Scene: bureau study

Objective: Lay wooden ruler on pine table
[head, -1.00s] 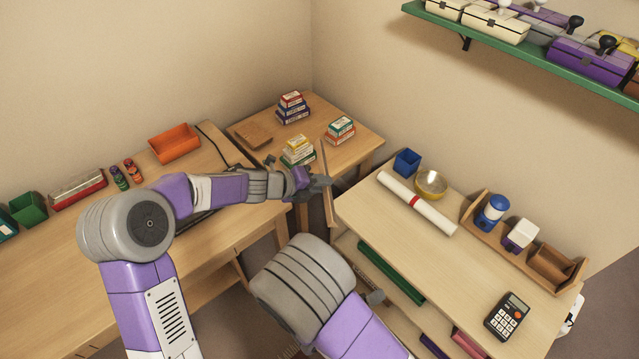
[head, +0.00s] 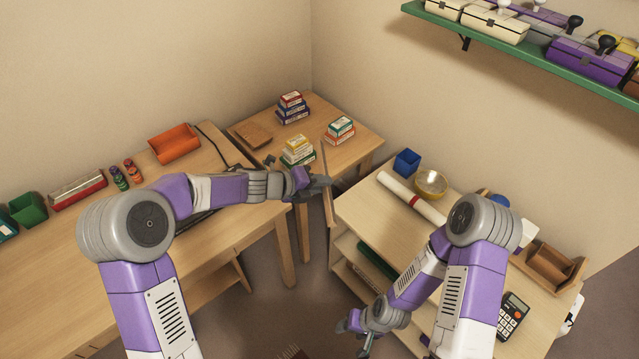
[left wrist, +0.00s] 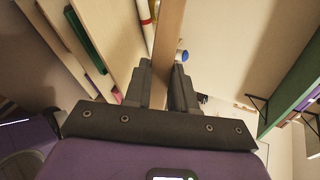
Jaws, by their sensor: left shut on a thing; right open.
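The wooden ruler (head: 331,207) is a long thin strip held on edge in my left gripper (head: 325,183). It also shows in the left wrist view (left wrist: 169,35), running up between the shut fingers (left wrist: 168,85). The ruler is in the air by the gap between the small corner table and the right bench. The corner table, which looks like the pine table (head: 319,121), stands behind the left gripper with stacked boxes on it. My right gripper (head: 354,337) is low in front of the right bench, open and apart from the ruler.
Box stacks (head: 292,108), (head: 340,130) and (head: 298,151) and a brown block (head: 254,135) stand on the corner table. Bare top lies between them. The right bench (head: 365,213) holds a paper roll (head: 400,194) and a bowl (head: 431,184). A long desk (head: 60,265) is left.

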